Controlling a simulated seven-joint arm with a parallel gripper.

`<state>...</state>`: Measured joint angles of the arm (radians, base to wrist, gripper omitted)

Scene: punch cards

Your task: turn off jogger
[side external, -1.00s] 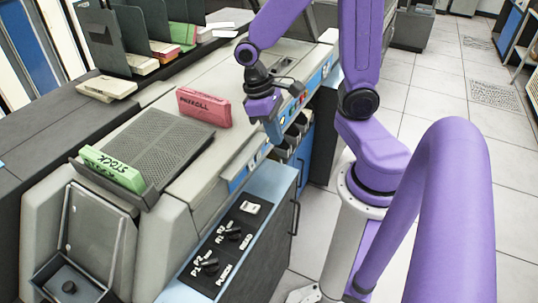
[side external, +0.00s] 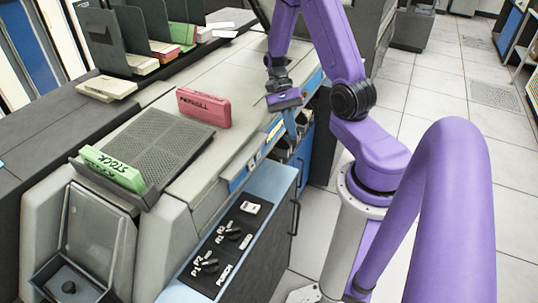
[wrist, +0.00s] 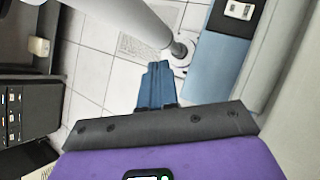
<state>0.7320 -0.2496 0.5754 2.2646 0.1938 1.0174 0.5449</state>
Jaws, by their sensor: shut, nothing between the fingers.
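My gripper (side external: 292,124) is shut and empty, its blue fingers pointing down near the right front edge of the grey machine. In the wrist view my gripper (wrist: 157,66) shows its fingers together with nothing between them. A perforated grey plate (side external: 165,140) lies on the machine top, left of my gripper. I cannot tell for certain which part is the jogger. A black control panel (side external: 226,250) with knobs and a white switch (side external: 250,207) sits on the blue cabinet, below and left of my gripper. The white switch (wrist: 238,10) also shows in the wrist view, its setting unclear.
A pink PAYROLL block (side external: 204,108) stands on the machine top. A green STOCK block (side external: 112,168) stands at the plate's left edge. Dark dividers (side external: 135,35) with card stacks stand at the back. Open tiled floor (side external: 440,100) lies to the right.

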